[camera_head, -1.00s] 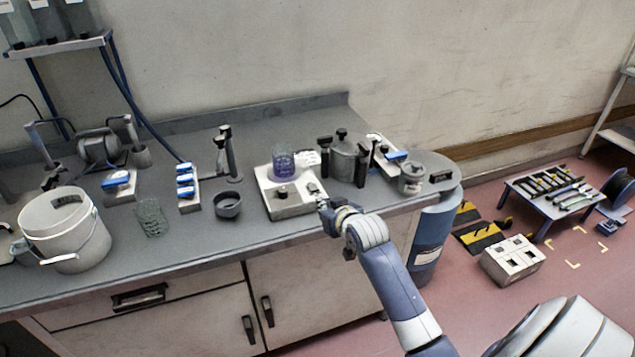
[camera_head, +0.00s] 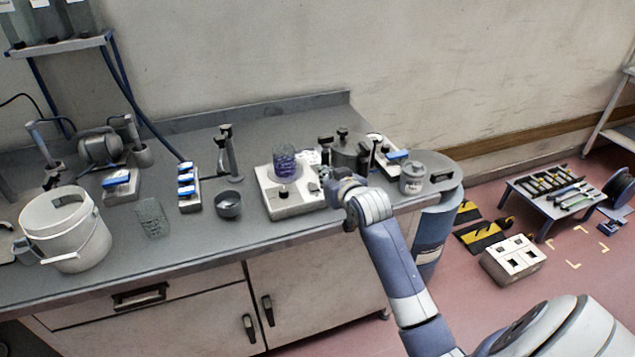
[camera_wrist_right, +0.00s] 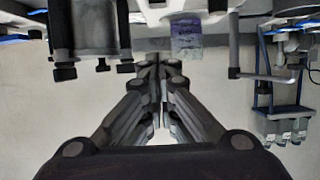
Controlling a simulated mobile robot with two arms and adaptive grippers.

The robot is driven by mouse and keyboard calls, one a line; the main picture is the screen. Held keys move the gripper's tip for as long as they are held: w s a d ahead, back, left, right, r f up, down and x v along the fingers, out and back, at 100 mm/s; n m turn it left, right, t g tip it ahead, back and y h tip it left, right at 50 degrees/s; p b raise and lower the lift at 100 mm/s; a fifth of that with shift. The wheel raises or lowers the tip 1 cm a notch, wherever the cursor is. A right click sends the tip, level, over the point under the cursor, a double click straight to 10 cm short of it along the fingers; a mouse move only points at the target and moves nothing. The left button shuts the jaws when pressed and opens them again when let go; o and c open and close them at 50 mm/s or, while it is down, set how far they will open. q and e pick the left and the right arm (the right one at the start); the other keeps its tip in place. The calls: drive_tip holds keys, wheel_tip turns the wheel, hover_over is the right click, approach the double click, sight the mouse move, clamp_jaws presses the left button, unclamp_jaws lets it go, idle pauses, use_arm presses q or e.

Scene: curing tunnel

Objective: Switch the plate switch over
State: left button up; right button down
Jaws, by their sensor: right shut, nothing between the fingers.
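A pale boxy plate unit (camera_head: 284,208) stands near the bench's front edge, with a purple-blue beaker (camera_head: 284,160) on it. A small dark knob (camera_head: 283,194) shows on its front part. Small fittings at its right side lie close to my gripper; I cannot tell which way any switch is set. My right gripper (camera_head: 328,178) is at the unit's right side; contact is unclear. In the right wrist view its fingers (camera_wrist_right: 160,68) are together and empty, with the beaker (camera_wrist_right: 186,42) and the unit's pale edge (camera_wrist_right: 150,14) beyond. My left gripper is not in view.
A metal pot (camera_head: 347,155) with black handles stands just behind my right gripper. A grey can (camera_head: 412,178) is to the right. A dark cup (camera_head: 228,204), a blue-topped block (camera_head: 188,190) and a white bucket (camera_head: 62,232) stand to the left.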

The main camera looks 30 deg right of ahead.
hover_over(318, 196)
drive_tip(key=shift+w+f+p, duration=0.2)
drive_tip(key=shift+f+p, duration=0.05)
drive_tip(key=shift+f, duration=0.35)
drive_tip(key=shift+w+f+p, duration=0.2)
drive_tip(key=shift+f, duration=0.4)
wheel_tip(318, 196, down, 3)
drive_tip(key=shift+s+f+p, duration=0.15)
drive_tip(key=shift+f+p, duration=0.05)
drive_tip(key=shift+p, duration=0.15)
drive_tip(key=shift+s+f, duration=0.1)
drive_tip(key=shift+f, duration=0.3)
drive_tip(key=shift+f, duration=0.1)
drive_tip(key=shift+s+f, duration=0.2)
drive_tip(key=shift+f, duration=0.25)
drive_tip(key=shift+r, duration=0.15)
drive_tip(key=shift+r+p, duration=0.8)
drive_tip(key=shift+p, duration=0.15)
